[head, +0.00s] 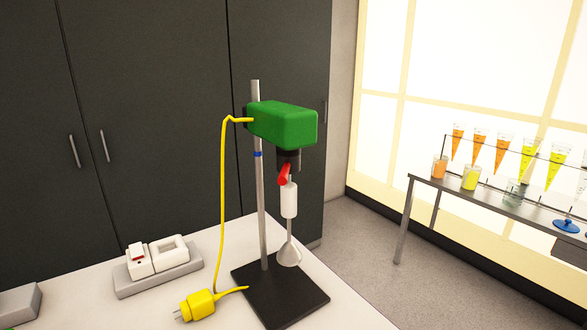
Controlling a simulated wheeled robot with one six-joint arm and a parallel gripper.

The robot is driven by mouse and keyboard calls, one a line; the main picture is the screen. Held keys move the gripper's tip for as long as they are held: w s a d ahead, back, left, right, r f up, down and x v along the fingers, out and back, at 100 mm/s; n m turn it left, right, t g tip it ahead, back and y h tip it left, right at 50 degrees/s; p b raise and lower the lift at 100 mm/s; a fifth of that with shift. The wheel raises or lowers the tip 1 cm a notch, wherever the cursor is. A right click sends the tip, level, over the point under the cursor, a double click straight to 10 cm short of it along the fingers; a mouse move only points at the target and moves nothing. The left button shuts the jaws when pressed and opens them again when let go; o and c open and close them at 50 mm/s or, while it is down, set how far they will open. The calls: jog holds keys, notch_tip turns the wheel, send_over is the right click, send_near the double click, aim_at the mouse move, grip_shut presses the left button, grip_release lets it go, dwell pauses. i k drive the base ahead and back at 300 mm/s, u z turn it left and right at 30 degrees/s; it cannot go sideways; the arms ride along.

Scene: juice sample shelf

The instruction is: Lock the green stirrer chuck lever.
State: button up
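The green stirrer (282,124) is clamped high on a grey upright rod (261,210) above a black base plate (305,302). Its dark chuck (290,157) hangs under the front of the green housing. A small red lever (284,175) sits at the chuck and slants downward; I cannot tell from this view whether it is locked. Below it hang a white cylinder (289,200) and a pale shaft with a flared end (289,254). My gripper is not in view.
A yellow cable runs from the stirrer to a yellow plug (197,305) on the white bench (222,260). A grey-and-white switch unit (158,266) lies left. A side table (480,205) with juice cones and beakers stands right, beyond open floor.

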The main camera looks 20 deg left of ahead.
aim_at(288, 163)
jog(key=k, duration=0.95)
jog(key=u, duration=0.45)
jog(key=k, duration=1.75)
jog(key=u, duration=0.75)
jog(key=i, duration=1.4)
jog(key=u, duration=0.3)
